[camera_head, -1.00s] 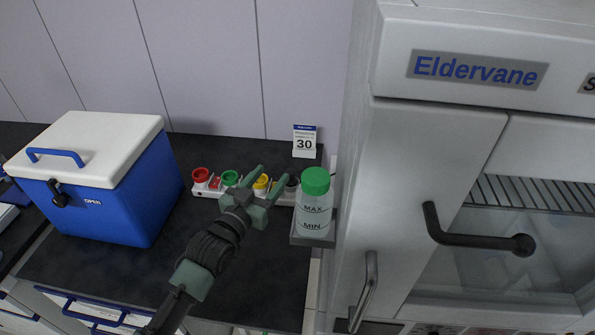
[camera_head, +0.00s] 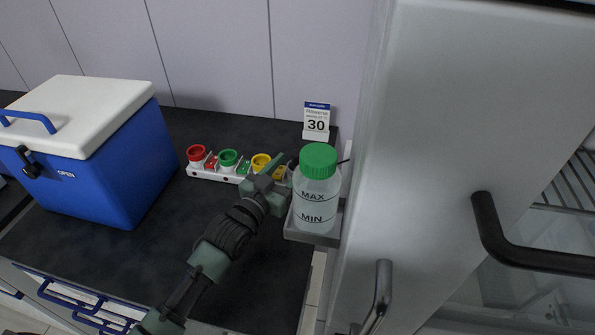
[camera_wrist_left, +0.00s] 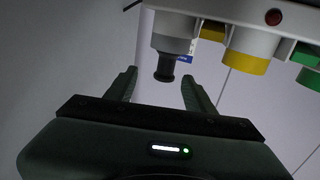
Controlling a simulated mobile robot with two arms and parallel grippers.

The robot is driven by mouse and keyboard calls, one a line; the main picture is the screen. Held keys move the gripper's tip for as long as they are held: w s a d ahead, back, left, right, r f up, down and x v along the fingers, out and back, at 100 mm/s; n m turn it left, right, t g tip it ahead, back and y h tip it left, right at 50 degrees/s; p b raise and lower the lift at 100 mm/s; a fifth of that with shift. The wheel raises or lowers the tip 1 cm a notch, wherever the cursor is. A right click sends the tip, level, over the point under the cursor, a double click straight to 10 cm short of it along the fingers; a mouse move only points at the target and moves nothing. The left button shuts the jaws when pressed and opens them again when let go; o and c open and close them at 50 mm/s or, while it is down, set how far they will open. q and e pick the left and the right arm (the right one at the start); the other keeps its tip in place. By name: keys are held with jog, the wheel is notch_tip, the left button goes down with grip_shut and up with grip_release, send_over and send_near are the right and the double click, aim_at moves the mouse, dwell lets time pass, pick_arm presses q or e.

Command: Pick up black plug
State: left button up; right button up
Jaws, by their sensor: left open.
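The black plug (camera_wrist_left: 165,66) shows in the left wrist view as a short black knob sticking out of a dark grey collar on the white socket strip. It lies between the two fingertips of my left gripper (camera_wrist_left: 160,78), slightly nearer the left finger, with gaps to both. In the head view my left gripper (camera_head: 281,173) is at the right end of the socket strip (camera_head: 230,178), partly behind the bottle. The black plug is hidden there. My left gripper is open and empty. My right gripper is not in view.
A bottle with a green cap (camera_head: 318,161) stands on a small metal shelf (camera_head: 313,239), close beside my left gripper. Red, green (camera_head: 229,157) and yellow sockets line the strip. A blue cool box (camera_head: 100,170) stands left, a white cabinet (camera_head: 430,150) right. The dark counter's middle is clear.

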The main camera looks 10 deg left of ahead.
pick_arm(q)
jog(key=x, duration=0.2)
jog(key=p+x, duration=0.1)
jog(key=x, duration=0.4)
jog(key=shift+w+a+f, duration=0.2)
jog(key=shift+a+f, duration=0.15)
jog(key=shift+w+d+f, duration=0.1)
jog(key=shift+w, duration=0.2)
grip_shut()
